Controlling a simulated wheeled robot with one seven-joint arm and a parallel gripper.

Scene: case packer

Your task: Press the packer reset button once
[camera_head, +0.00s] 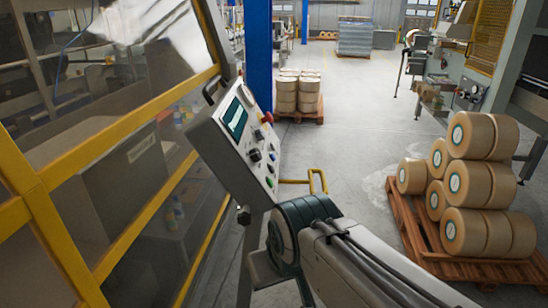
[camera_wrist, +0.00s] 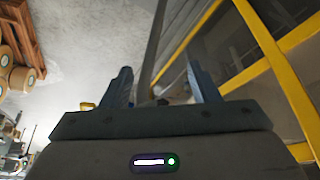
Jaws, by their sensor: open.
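The packer control panel (camera_head: 222,150) is a grey slanted box with a small screen (camera_head: 235,119) at the centre-left of the head view. Its face carries a red knob (camera_head: 268,117), dark knobs, a blue button (camera_head: 272,156) and a green button (camera_head: 269,183). Labels are too small to read, so I cannot tell which one is the reset button. My gripper (camera_wrist: 158,70) is open in the wrist view, its two fingers apart with nothing held between them. It does not show in the head view, where my arm crosses the foreground below the panel.
Yellow-framed guarding (camera_head: 110,130) runs along the left. A yellow rail (camera_head: 318,181) stands just right of the panel. A pallet (camera_head: 425,240) of brown rolls stands at the right, and another stack (camera_head: 298,92) farther back. The floor between is clear.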

